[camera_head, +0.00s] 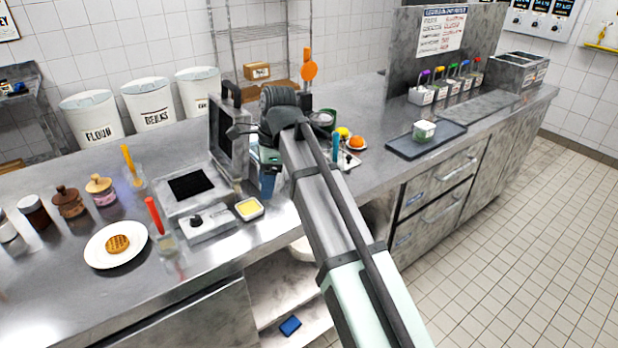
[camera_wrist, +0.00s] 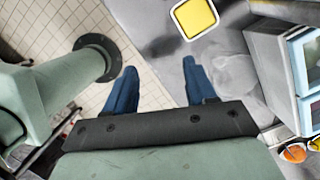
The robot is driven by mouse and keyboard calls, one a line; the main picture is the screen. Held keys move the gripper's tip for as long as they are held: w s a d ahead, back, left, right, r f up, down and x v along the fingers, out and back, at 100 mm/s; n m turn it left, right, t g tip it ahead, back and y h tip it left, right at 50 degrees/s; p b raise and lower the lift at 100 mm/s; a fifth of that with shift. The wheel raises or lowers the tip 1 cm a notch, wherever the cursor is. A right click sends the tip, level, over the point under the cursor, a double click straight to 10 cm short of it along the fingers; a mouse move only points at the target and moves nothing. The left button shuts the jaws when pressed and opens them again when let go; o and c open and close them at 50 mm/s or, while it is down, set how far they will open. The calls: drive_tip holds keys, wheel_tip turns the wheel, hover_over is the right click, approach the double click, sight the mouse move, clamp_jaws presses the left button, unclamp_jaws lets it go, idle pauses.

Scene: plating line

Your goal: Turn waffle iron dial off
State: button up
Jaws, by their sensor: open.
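The waffle iron (camera_head: 168,200) stands on the steel counter with its lid (camera_head: 230,135) raised and a dark square plate (camera_head: 191,186) showing. Its black dial (camera_head: 197,221) sits on the light front box; its setting is too small to read. My gripper (camera_head: 267,186) is to the right of the waffle iron, apart from the dial, partly hidden by my arm. In the wrist view my gripper's two blue fingers (camera_wrist: 157,80) are spread with nothing between them. The dial does not show in the wrist view.
A square yellow-filled dish (camera_head: 249,208) lies between the dial and my gripper; it also shows in the wrist view (camera_wrist: 195,18). A red-handled container (camera_head: 166,243) stands left of the dial, beside a plate (camera_head: 92,252) with a waffle (camera_head: 117,244). A tray (camera_head: 400,146) lies farther right.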

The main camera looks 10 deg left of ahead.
drive_tip(key=w+d+f+m, duration=0.1)
drive_tip(key=w+d+m, duration=0.1)
drive_tip(key=w+d, duration=0.3)
drive_tip(key=d, duration=0.4)
drive_tip(key=shift+w+d+f, duration=0.15)
drive_tip(key=shift+d+f, duration=0.2)
